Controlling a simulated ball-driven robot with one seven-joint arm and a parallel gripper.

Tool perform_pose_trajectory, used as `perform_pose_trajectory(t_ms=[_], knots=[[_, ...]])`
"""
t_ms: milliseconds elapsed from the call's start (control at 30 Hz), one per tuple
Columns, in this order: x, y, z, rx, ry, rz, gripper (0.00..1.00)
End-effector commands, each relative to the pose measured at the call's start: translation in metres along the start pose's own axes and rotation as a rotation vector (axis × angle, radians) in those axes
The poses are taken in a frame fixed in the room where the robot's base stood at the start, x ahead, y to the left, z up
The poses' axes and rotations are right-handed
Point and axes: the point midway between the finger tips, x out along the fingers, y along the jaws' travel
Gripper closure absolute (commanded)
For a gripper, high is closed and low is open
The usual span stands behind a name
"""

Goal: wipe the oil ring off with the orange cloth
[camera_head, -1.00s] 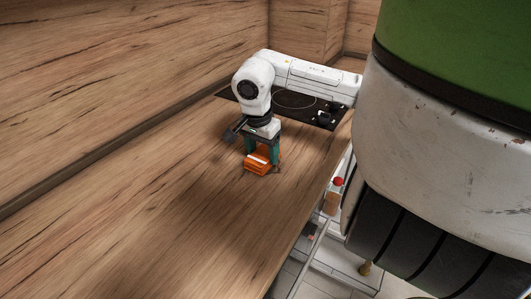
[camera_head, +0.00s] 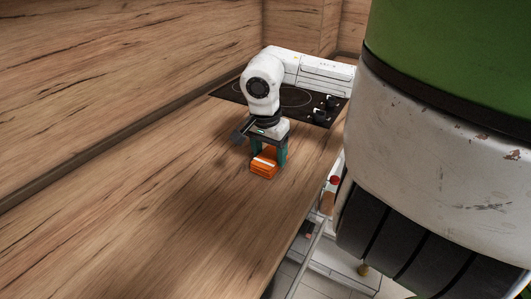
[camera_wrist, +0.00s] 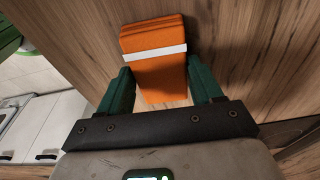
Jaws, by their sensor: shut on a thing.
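The orange cloth (camera_head: 264,166) is a folded block with a white stripe, at the worktop in the head view. My gripper (camera_head: 268,160) is shut on it from above, with a green finger on each side. In the wrist view the cloth (camera_wrist: 153,38) lies between the fingertips of my gripper (camera_wrist: 159,72) and sticks out beyond them. I cannot tell whether its underside touches the wood. I cannot make out an oil ring in either view; the cloth and gripper hide part of the worktop.
The wooden worktop (camera_head: 150,215) is clear to the left and front. A black hob (camera_head: 318,108) with knobs lies behind my arm. The wooden splashback (camera_head: 120,65) rises along the left. The worktop's front edge drops to drawers (camera_head: 300,245) on the right.

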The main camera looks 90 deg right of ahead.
Motion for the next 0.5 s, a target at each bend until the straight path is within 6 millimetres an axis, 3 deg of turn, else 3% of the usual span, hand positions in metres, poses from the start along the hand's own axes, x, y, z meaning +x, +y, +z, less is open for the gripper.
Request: perform_pose_trajectory(t_ms=[500], knots=[[0.000, 0.020, 0.000, 0.000, -0.001, 0.005, 0.59]])
